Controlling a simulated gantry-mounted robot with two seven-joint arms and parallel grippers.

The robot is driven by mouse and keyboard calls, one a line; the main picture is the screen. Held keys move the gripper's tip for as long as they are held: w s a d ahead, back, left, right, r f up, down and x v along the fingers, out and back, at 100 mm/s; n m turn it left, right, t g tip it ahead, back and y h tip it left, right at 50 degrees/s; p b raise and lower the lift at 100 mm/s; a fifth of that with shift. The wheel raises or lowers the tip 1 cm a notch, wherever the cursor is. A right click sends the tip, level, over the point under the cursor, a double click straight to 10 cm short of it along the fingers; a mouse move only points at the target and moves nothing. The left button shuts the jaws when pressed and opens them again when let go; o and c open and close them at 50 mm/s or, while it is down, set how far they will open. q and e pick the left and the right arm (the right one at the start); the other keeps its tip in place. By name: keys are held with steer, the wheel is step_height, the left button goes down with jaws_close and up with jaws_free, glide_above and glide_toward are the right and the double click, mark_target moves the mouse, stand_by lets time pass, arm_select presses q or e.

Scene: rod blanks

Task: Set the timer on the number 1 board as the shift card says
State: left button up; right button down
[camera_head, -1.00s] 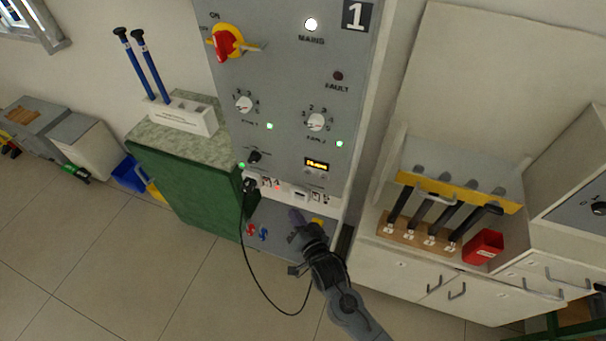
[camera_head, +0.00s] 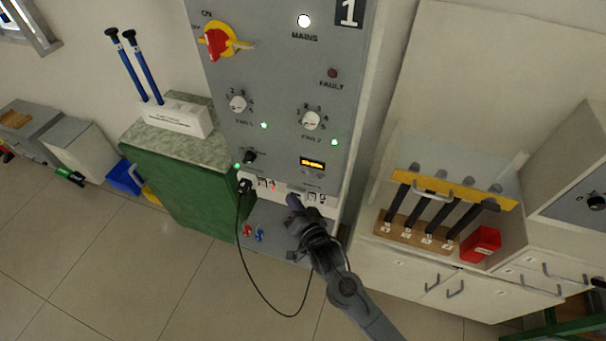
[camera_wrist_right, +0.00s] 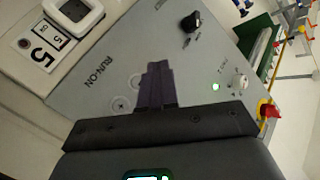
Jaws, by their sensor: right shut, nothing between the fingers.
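The number 1 board (camera_head: 282,90) is a grey upright panel with a black "1" plate (camera_head: 348,12) at its top right. Its timer has a small lit amber display (camera_head: 312,163), too small to read, with small round buttons (camera_head: 309,174) below it. My right gripper (camera_head: 292,199) is shut and empty, below the timer near the board's lower strip. In the right wrist view its shut fingers (camera_wrist_right: 157,72) stand before the panel beside the "RUN-ON" label (camera_wrist_right: 98,73) and two round buttons (camera_wrist_right: 119,104). The display is not visible there. I cannot make out a shift card. My left gripper is out of view.
The board also carries a red and yellow switch (camera_head: 218,41), two fan dials (camera_head: 311,120) and a black knob (camera_head: 250,157). A black cable (camera_head: 243,250) hangs below it. A green cabinet (camera_head: 180,185) stands left; a handle rack (camera_head: 430,232) stands right.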

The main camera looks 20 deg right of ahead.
mark_target(303, 173)
steer(key=w+d+b, duration=0.1)
steer(key=w+d, duration=0.3)
steer(key=shift+w+d+b, duration=0.25)
steer(key=shift+w+b, duration=0.1)
steer(key=shift+w, duration=0.05)
stand_by(0.5)
stand_by(0.8)
stand_by(0.6)
steer(key=shift+w+d, duration=0.1)
steer(key=shift+w+d, duration=0.15)
steer(key=shift+w, duration=0.05)
